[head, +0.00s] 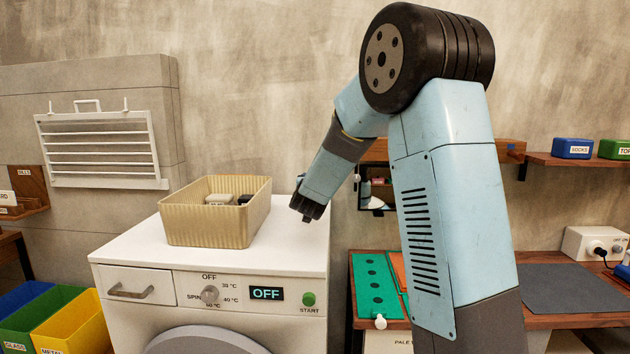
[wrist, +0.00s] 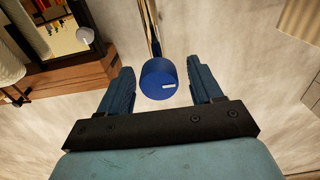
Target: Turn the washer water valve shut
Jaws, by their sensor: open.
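The water valve shows in the wrist view as a round blue knob (wrist: 158,80) with a short white mark, on a brass-coloured pipe (wrist: 151,30) along the wall. My gripper (wrist: 160,72) is open, with one finger on each side of the knob and a visible gap on both sides. I cannot tell how deep the knob lies between the fingers. In the head view my gripper (head: 307,214) is above the right back part of the white washer (head: 130,243), near the wall. The valve cannot be made out there. The washer display (head: 266,293) reads OFF.
A ribbed beige basket (head: 205,232) with small items stands on the washer, left of my gripper. A wooden shelf with a mirror (head: 377,188) is on the wall to the right; the mirror (wrist: 60,32) also shows in the wrist view. A wooden bench (head: 545,320) stands right of the washer.

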